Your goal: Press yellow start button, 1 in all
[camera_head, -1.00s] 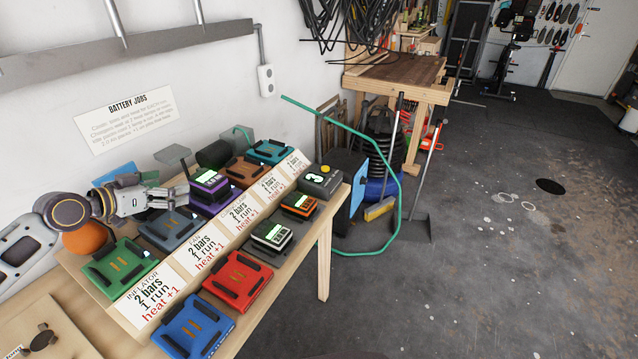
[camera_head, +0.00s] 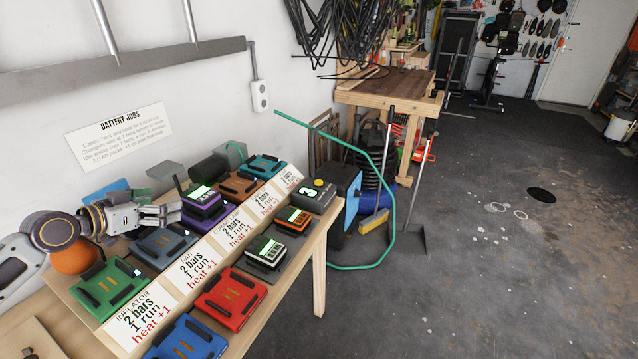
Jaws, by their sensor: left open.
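The yellow start button (camera_head: 318,183) is a small round knob on top of a dark grey box (camera_head: 312,197) at the far right end of the bench. The box also carries a lit green display showing a figure. My left gripper (camera_head: 178,214) is open. It is at the left side of the bench, beside the purple battery pack and above the slate-blue dock, well apart from the button. I cannot tell whether it touches the purple pack. My right gripper is not in view.
Along the back row are a green dock (camera_head: 108,288), a slate-blue dock (camera_head: 163,247), a purple pack (camera_head: 204,208) and a teal dock (camera_head: 265,167). In front are a red dock (camera_head: 230,298), a blue dock (camera_head: 187,341) and packs with green displays. An orange ball (camera_head: 75,258) lies left.

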